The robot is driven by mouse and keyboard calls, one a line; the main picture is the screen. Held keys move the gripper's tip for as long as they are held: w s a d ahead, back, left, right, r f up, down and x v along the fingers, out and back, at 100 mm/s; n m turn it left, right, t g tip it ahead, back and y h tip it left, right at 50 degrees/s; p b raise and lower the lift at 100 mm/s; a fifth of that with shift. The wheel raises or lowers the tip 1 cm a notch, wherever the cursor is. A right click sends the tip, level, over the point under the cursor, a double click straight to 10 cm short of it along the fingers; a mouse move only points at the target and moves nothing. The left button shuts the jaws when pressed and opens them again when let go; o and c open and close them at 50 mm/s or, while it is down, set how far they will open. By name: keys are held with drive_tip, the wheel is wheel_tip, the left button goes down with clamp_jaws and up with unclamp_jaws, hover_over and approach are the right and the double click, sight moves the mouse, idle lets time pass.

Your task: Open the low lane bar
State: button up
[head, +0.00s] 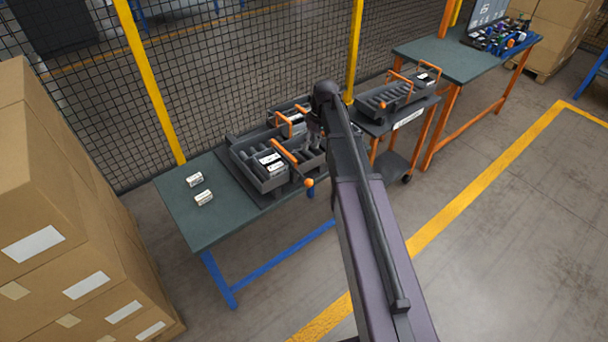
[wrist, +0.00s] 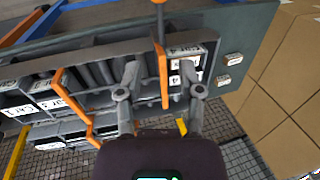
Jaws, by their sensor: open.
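An orange lane bar (head: 285,151) crosses the near side of the dark slotted rack (head: 243,166) on the green table. A knob (head: 310,182) hangs at its front end. In the wrist view an orange bar (wrist: 161,76) stands between the two fingers of my gripper (wrist: 158,74). The fingers are spread, with a gap visible on both sides of the bar. A second, bent orange bar (wrist: 68,97) lies to the left there. In the head view my gripper (head: 314,133) is over the rack, largely hidden by my own arm. I cannot tell which bar is the low one.
Two small white-labelled blocks (head: 204,197) lie on the left of the green table (head: 188,223). A cart with another rack (head: 372,103) stands to the right, and an orange-legged table (head: 450,58) beyond. Mesh fence runs behind. Cardboard boxes (head: 60,200) fill the left. Floor at right is clear.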

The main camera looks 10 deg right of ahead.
sight(303, 176)
drive_tip(key=shift+b+x, duration=5.55)
drive_tip(key=shift+x, duration=0.5)
clamp_jaws()
